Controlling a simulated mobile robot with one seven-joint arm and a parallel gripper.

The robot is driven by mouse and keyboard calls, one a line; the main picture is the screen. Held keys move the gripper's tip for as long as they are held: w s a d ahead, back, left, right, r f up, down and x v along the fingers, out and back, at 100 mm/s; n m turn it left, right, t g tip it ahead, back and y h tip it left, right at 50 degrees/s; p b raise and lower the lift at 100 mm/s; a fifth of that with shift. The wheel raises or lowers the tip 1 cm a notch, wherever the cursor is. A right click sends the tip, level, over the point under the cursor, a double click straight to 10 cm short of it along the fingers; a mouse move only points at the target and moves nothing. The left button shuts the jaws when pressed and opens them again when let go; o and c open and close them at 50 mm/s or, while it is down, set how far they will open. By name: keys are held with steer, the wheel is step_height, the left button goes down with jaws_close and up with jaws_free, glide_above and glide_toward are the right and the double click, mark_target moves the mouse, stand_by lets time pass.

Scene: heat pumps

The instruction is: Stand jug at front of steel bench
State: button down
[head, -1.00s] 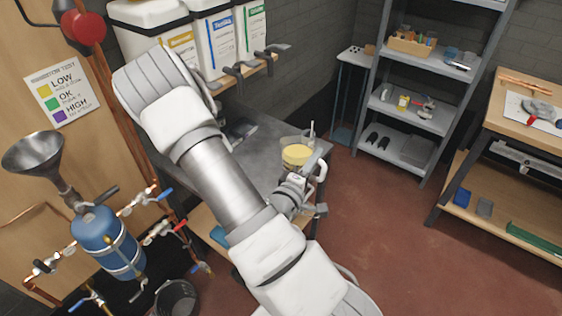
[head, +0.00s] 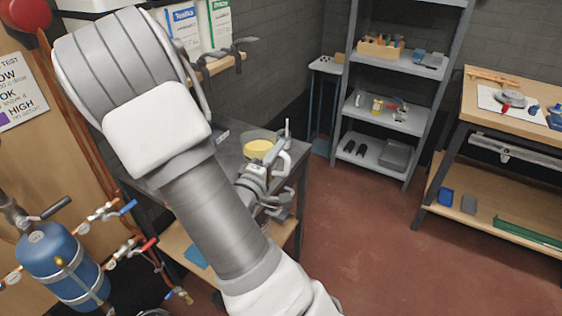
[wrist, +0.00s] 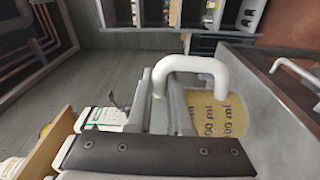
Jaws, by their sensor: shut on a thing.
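The jug (head: 258,149) is clear, with yellow contents and a white handle, at the right end of the steel bench (head: 229,150) in the head view. In the wrist view the jug (wrist: 222,112) shows its printed ml marks, and the handle arches up beside the jaws. My gripper (head: 262,174) is shut on the jug, apparently at its handle; the fingers also show in the wrist view (wrist: 165,92). My arm hides much of the bench. The jug's base is hidden, so I cannot tell whether it touches the bench top.
A blue tank (head: 58,262) with valves is at left. Grey shelving (head: 395,120) and a wooden workbench (head: 505,90) stand at the back and right. The red floor (head: 370,240) between is clear.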

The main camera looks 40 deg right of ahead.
steer(key=shift+w+f+b, duration=0.25)
steer(key=shift+b, duration=0.45)
steer(key=shift+w+a, duration=0.1)
steer(key=shift+w, duration=0.1)
steer(key=w+f, duration=0.1)
steer(key=w, duration=0.1)
steer(key=w+a+f, duration=0.1)
steer(key=w, duration=0.1)
steer(key=w+a+f+b, duration=0.1)
steer(key=w+f, duration=0.1)
steer(key=shift+w, duration=0.2)
steer(key=shift+f+b, duration=0.6)
steer(key=shift+f, duration=1.35)
steer(key=shift+f, duration=0.15)
steer(key=c, duration=0.8)
jaws_free()
steer(key=shift+c, duration=0.2)
